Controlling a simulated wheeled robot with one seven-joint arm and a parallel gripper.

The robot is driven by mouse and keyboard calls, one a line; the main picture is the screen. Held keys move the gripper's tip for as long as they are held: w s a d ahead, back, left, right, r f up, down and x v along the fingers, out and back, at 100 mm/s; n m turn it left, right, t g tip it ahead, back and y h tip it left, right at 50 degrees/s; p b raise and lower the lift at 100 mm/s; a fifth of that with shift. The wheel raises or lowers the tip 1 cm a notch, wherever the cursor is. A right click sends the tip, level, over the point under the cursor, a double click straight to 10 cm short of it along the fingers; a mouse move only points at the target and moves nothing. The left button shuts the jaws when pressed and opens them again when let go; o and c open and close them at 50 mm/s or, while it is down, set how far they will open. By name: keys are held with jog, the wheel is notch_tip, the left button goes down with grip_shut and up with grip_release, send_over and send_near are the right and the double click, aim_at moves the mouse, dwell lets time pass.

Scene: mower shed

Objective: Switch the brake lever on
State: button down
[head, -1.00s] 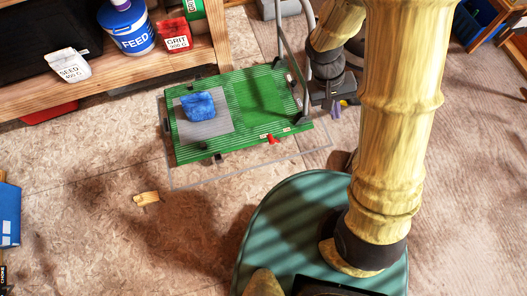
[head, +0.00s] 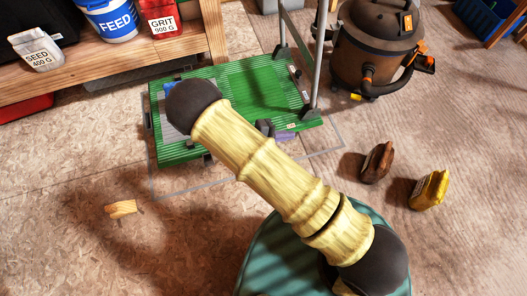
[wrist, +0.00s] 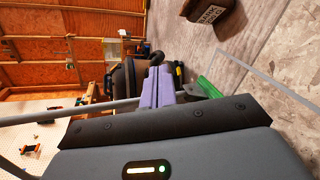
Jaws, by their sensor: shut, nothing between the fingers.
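The green ribbed cart (head: 240,80) with grey upright handle bars stands on the floor in the head view. The red lever on its near edge, seen a second ago, is hidden now behind my arm and gripper. My gripper (head: 287,136) is at that near edge, its purple fingers shut and empty. In the wrist view the fingers (wrist: 158,88) are together, and a piece of the green cart (wrist: 208,88) shows just beside them. I cannot tell whether the fingers touch the lever, nor how the lever is set.
A blue lump on the cart's grey pad (head: 170,115) is mostly covered by my arm. A brown vacuum (head: 372,50) stands behind right. A shelf (head: 130,62) is behind left.

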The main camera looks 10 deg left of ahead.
jog(key=s+a+f+n+t+y+b, duration=0.2)
jog(key=a+f+t+y+b, duration=0.1)
jog(key=f, duration=0.5)
jog(key=s+a+f+n+t+y+b, duration=0.1)
jog(key=a+f+n+t+y+b, duration=0.1)
jog(key=a+f+t+b, duration=0.3)
jog(key=s+a+f+n+t+y+b, duration=0.2)
jog(key=a+f+b, duration=0.4)
jog(key=f, duration=0.5)
jog(key=n+t+y, duration=0.1)
jog(key=n+t, duration=0.1)
jog(key=shift+s+f+t+y+b, duration=0.3)
jog(key=shift+s+f+t+b, duration=0.05)
jog(key=shift+f+t, duration=0.05)
jog(key=shift+w, duration=0.1)
jog(key=d+x, duration=0.2)
jog(key=x, duration=1)
jog(key=shift+d+r+p, duration=0.35)
jog(key=shift+r+p, duration=0.1)
